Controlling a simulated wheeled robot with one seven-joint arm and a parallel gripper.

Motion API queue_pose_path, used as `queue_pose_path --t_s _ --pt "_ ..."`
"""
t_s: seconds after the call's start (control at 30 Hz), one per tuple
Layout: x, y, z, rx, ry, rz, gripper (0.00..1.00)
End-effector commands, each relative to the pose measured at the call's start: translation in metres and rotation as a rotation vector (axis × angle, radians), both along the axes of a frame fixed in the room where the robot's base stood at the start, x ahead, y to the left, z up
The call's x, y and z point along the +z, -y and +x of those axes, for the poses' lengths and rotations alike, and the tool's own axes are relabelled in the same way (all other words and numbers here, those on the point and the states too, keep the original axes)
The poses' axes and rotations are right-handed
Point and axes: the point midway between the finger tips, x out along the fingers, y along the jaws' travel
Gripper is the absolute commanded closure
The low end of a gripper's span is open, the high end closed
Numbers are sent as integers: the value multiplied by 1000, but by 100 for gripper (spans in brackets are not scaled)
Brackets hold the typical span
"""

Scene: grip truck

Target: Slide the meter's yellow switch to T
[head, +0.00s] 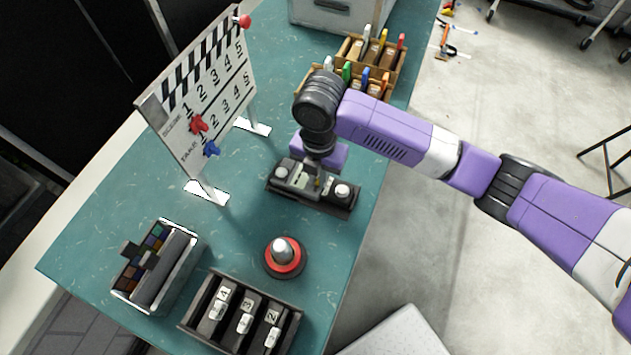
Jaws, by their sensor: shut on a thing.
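The meter is a low dark box (338,205) with a pale round knob near each end, lying near the table's right edge. My gripper (316,184) points down over its middle and is shut on a small part there. A speck of yellow shows at the fingertips, which fits the yellow switch. My gripper and wrist hide most of the switch and the meter's middle. The T mark and the switch's position cannot be read from here.
A clapperboard (205,95) stands left of the arm. A red-based button (284,258), a slotted dark box (241,312) and a palette case (157,266) are at the front. Wooden racks (372,55) stand behind. Bare green table lies left of the meter.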

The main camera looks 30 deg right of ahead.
Motion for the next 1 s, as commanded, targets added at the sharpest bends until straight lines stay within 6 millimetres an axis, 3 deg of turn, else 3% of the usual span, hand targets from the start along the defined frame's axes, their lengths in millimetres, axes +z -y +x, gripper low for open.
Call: queue_pose_path --t_s 0.2,0.23,0.33,0.7,1.0 --pt "0 0 0 2 -1 1 100" --pt "0 0 0 2 -1 1 84" --pt "0 0 0 2 -1 1 65" --pt "3 0 0 2 0 0 65" --pt "47 0 1 3 2 0 65"
